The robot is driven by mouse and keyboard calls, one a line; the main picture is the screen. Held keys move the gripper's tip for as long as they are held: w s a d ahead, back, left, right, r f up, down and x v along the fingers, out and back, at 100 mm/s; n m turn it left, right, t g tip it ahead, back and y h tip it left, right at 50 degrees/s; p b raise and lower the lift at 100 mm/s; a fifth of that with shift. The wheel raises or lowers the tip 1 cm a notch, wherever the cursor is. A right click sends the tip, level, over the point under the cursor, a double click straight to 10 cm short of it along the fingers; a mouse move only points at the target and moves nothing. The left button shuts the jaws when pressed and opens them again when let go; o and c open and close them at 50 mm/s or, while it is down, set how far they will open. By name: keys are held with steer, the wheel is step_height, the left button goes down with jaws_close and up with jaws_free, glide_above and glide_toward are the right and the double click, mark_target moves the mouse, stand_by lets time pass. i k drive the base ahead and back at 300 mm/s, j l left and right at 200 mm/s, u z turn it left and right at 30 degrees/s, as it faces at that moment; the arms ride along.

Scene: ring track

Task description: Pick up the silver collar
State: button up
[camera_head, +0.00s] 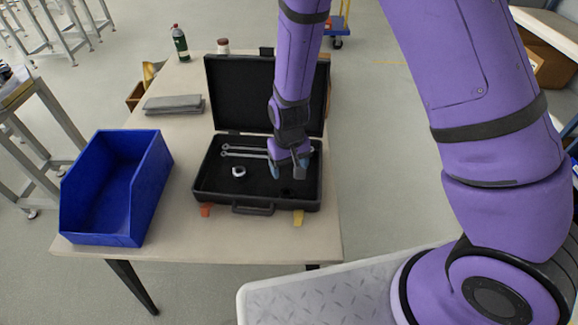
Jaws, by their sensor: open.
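The silver collar (239,172) is a small ring lying in the left half of the open black case (257,206), on its dark lining. My gripper (288,170) points down over the right half of the case, to the right of the collar and apart from it. Its fingers are spread, with nothing visible between them. I cannot tell how high the fingertips are above the lining.
Silver wrenches (243,151) lie behind the collar in the case. The raised lid (235,95) stands behind my gripper. A blue bin (117,190) stands at the left. A grey folded cloth (174,104), a bottle (181,43) and a jar (223,46) are farther back on the table (190,235).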

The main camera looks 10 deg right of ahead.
mark_target(237, 170)
steer(key=i+u, duration=0.15)
steer(key=u, duration=0.2)
steer(key=i+u, duration=0.15)
steer(key=u, duration=0.25)
